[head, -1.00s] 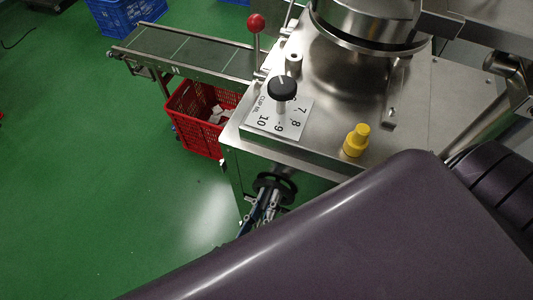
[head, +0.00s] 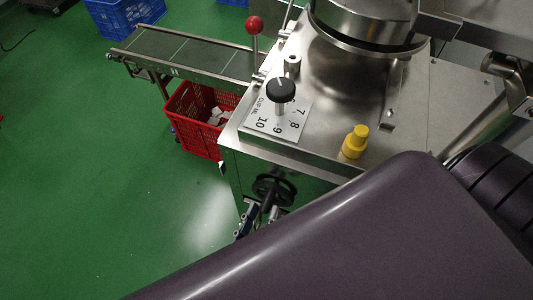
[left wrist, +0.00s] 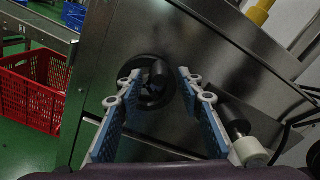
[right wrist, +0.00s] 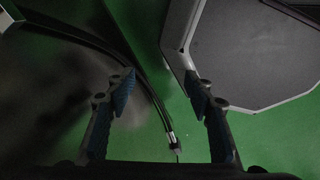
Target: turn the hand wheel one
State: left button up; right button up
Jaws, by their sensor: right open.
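The black hand wheel (head: 272,190) sits on the side face of the steel machine, below the number plate. In the left wrist view the hand wheel (left wrist: 147,98) shows between my fingers, with its dark handle knob standing out toward me. My left gripper (head: 260,209) is open at the wheel, its lower part hidden by my purple arm. In the left wrist view my left gripper (left wrist: 160,77) has one fingertip on each side of the wheel; contact cannot be told. My right gripper (right wrist: 160,78) is open and empty, away from the wheel.
A black knob (head: 281,90) and a yellow cap (head: 355,142) stand on the machine top. A red-ball lever (head: 255,24) rises behind. A red crate (head: 198,142) stands under the conveyor (head: 190,50). A dark cylinder (left wrist: 232,122) juts out right of my left fingers. Green floor lies clear at left.

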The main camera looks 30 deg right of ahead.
pick_arm(q)
jog(key=v, duration=0.8)
jog(key=shift+s+a, duration=0.25)
jog(key=shift+s, duration=0.05)
jog(key=shift+f, duration=0.1)
